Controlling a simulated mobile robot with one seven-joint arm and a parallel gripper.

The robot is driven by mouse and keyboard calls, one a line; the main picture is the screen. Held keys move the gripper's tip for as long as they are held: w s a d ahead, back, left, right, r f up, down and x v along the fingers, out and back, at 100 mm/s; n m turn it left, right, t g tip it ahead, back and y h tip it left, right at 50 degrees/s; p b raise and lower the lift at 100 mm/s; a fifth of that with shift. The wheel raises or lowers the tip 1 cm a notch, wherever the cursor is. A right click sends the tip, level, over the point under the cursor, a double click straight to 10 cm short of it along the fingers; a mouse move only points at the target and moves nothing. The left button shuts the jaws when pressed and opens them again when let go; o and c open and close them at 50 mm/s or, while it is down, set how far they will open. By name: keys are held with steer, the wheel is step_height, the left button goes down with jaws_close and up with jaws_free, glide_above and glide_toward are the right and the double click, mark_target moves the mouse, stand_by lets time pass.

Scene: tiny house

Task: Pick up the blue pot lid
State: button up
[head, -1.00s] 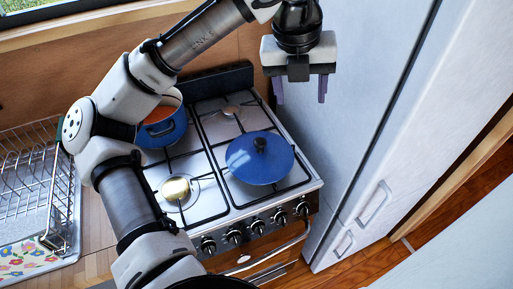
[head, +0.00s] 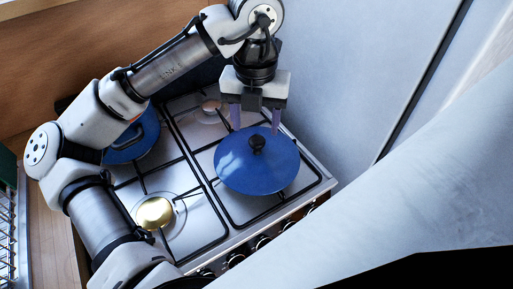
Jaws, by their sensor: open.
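The blue pot lid (head: 236,170) lies on the front right burner grate of the stove, with a black knob (head: 257,143) at its middle. My gripper (head: 256,125) points downward over the lid's far side, with its fingers apart on either side of the knob in the picture. Nothing is between the fingers. I cannot tell how high the fingertips are above the lid.
The stove (head: 195,235) has a blue pot (head: 133,146) at its back left, partly behind my arm. A brass burner cap (head: 155,213) is at front left. The white fridge side (head: 350,70) stands close on the right. A dish rack (head: 8,235) is at the left edge.

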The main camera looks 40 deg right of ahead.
steer(key=shift+w+d+f+p, duration=0.15)
steer(key=shift+f+p, duration=0.1)
steer(key=shift+f, duration=1.55)
steer(key=shift+d+f+p, duration=0.15)
steer(key=shift+f+p, duration=0.1)
steer(key=shift+f, duration=1.5)
steer(key=shift+c, duration=0.5)
jaws_close()
steer(key=shift+r, duration=0.1)
